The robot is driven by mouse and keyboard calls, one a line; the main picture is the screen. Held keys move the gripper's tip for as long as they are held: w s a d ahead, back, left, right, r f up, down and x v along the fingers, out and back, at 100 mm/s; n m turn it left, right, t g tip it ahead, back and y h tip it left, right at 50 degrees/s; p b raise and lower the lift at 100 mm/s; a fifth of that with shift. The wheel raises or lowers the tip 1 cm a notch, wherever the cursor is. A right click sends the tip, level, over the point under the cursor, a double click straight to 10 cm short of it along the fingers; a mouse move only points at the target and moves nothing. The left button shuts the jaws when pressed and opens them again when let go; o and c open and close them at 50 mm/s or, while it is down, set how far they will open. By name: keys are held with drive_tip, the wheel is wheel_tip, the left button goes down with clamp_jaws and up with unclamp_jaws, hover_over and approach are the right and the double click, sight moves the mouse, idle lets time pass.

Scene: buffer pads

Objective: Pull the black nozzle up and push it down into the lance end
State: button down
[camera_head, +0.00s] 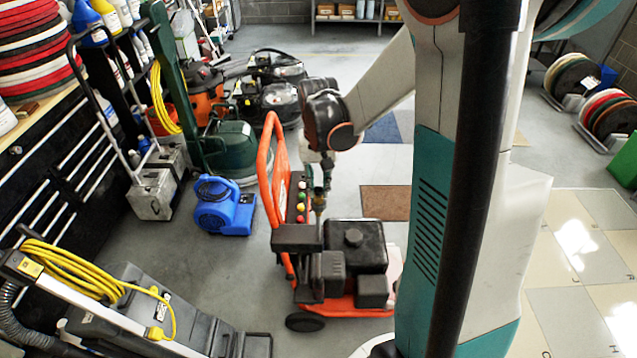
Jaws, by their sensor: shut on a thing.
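My gripper (320,186) points down at the end of my arm, beside the upright orange handle of a pressure washer (268,165). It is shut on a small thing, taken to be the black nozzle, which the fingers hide. A pale, brass-coloured upright piece, perhaps the lance end (319,205), shows right below the fingers. I cannot tell whether the held thing touches it. Several small coloured nozzles (301,208) sit in a row on the dark panel just left of my gripper.
The washer's black engine (354,246) stands below my gripper. A blue blower (224,208) and a green floor machine (230,150) stand to the left. A grey machine with a yellow cord (165,315) is at the front left. My arm covers much of the right.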

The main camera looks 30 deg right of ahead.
drive_tip(key=shift+f+b, duration=0.35)
drive_tip(key=shift+f, duration=0.05)
drive_tip(key=c, duration=1.4)
unclamp_jaws()
wheel_tip(320, 180, up, 12)
drive_tip(key=shift+a, duration=0.1)
